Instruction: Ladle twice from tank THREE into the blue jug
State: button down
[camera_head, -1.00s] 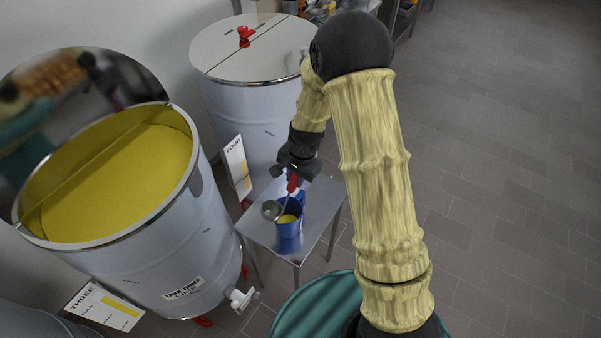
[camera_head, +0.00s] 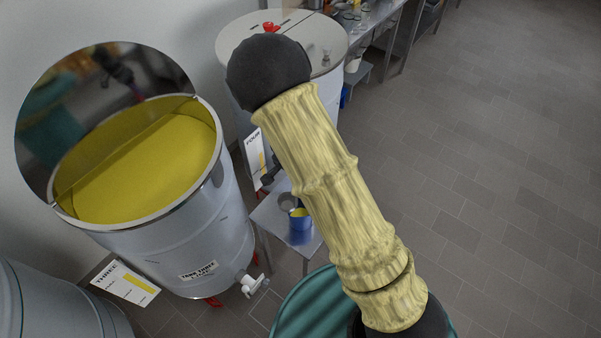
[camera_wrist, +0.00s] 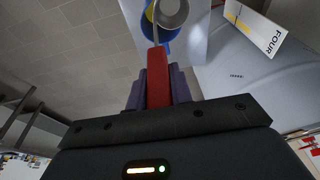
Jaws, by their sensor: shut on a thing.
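Tank THREE (camera_head: 195,235) stands open at the left, its mirror-like half lid (camera_head: 50,110) raised, with yellow liquid (camera_head: 150,175) inside. The blue jug (camera_head: 300,222) stands on a small metal table, with yellow showing inside. The ladle's bowl (camera_head: 288,201) is at the jug's left rim; I cannot tell if they touch. In the wrist view my gripper (camera_wrist: 157,88) is shut on the ladle's red handle (camera_wrist: 157,72). The bowl (camera_wrist: 173,12) looks empty there and overlaps the blue jug (camera_wrist: 160,42). My arm hides most of the gripper in the head view.
Closed tank FOUR (camera_head: 235,65) stands behind the small table (camera_head: 270,218). A drain tap (camera_head: 254,284) juts from tank THREE's lower front. Another tank (camera_head: 40,300) is at bottom left. A bench with glassware (camera_head: 365,25) is at the back. The floor at right is clear.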

jog(key=shift+w, duration=0.1)
jog(key=shift+r, duration=0.35)
jog(key=shift+w+d+v, duration=0.15)
jog(key=shift+w+v, duration=0.05)
jog(key=shift+v, duration=0.85)
jog(key=shift+w+d+v, duration=0.1)
jog(key=shift+w+v, duration=0.1)
jog(key=shift+v, duration=0.85)
jog(key=shift+r, duration=0.1)
jog(key=shift+s, duration=0.1)
